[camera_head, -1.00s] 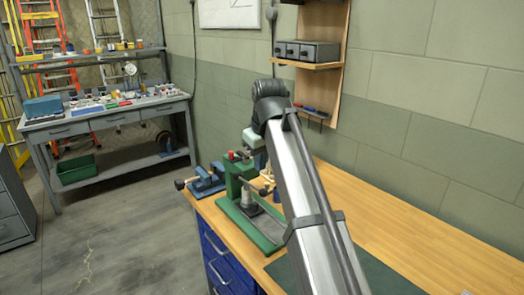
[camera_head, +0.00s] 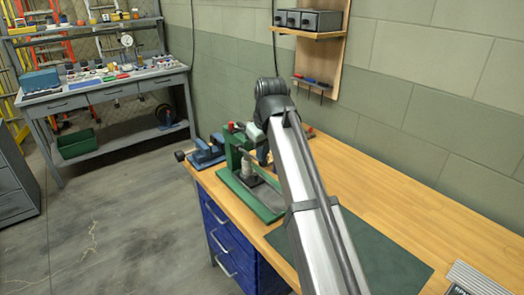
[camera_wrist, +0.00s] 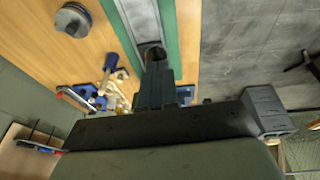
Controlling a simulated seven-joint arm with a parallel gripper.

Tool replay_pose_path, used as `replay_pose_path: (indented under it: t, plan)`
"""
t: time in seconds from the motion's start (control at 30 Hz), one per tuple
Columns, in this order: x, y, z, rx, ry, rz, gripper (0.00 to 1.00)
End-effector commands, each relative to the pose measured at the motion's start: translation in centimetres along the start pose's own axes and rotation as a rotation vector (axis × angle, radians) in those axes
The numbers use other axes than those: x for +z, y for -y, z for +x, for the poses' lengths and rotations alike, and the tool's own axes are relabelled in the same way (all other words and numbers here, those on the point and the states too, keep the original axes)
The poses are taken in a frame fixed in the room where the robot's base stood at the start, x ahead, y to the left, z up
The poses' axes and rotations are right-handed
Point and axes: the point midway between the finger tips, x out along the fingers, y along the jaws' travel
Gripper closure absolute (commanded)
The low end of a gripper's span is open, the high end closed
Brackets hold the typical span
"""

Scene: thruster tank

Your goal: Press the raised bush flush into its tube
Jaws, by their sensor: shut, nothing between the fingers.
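A green press-like stand (camera_head: 235,150) is on the wooden bench, with a pale grey upright cylinder (camera_head: 247,168) on its base, seemingly the tube. In the wrist view, a dark round end (camera_wrist: 152,52) shows over the grey plate (camera_wrist: 140,20) of the green base; I cannot make out a separate bush or how far it stands up. My gripper (camera_wrist: 155,70) is shut and empty, its tips close to that round end in the picture; contact cannot be told. In the head view my gripper (camera_head: 262,155) is beside the stand, partly hidden by my arm.
A blue vise-like tool (camera_head: 206,153) sits left of the stand. A dark green mat (camera_head: 385,265) lies on the bench at front right. A wooden tool rack (camera_head: 322,50) hangs on the wall behind. The bench's right middle is clear. A round grey object (camera_wrist: 73,18) shows in the wrist view.

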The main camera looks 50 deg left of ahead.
Motion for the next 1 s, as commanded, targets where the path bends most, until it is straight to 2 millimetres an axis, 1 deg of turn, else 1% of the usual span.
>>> replay_pose_path:
  t: [0.23,0.5,0.63,0.77,0.93,1.0]
  plan:
    - [0.9,0.0,1.5,0.000,-0.047,0.004,1.00]
    - [0.9,0.0,1.7,-0.002,-0.043,0.004,1.00]
    - [0.9,0.0,1.4,-0.002,-0.041,0.004,1.00]
    - [0.5,0.2,0.1,-0.001,-0.045,0.003,1.00]
    - [-0.6,0.5,-3.1,0.002,-0.056,0.003,1.00]
    - [-0.4,0.5,-4.4,0.002,-0.057,0.004,1.00]
